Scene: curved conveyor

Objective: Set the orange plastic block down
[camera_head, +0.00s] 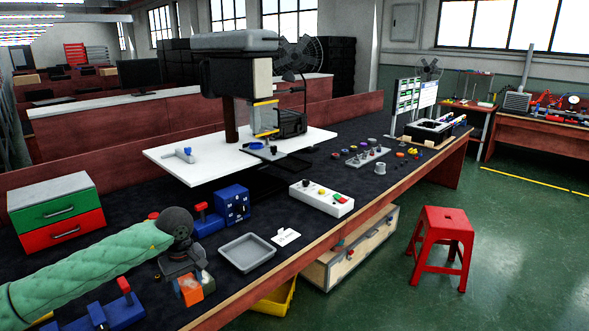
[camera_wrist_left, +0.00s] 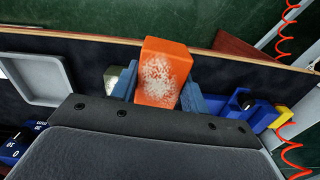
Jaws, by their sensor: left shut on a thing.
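An orange plastic block (camera_wrist_left: 163,75) with a whitish speckled patch is between the two blue fingers of my left gripper (camera_wrist_left: 165,90) in the left wrist view. The fingers are shut on it. In the head view the block (camera_head: 190,291) shows below my left gripper (camera_head: 191,279), near the table's front edge, to the left of a grey tray. I cannot tell whether the block touches the table. My right gripper is not in view.
The empty grey tray (camera_head: 247,254) lies to the right of the block, with a white card (camera_head: 285,237) beyond it. A blue device (camera_head: 232,205) stands behind. A blue and red tool (camera_head: 112,312) lies at the left. A red stool (camera_head: 441,243) stands on the floor.

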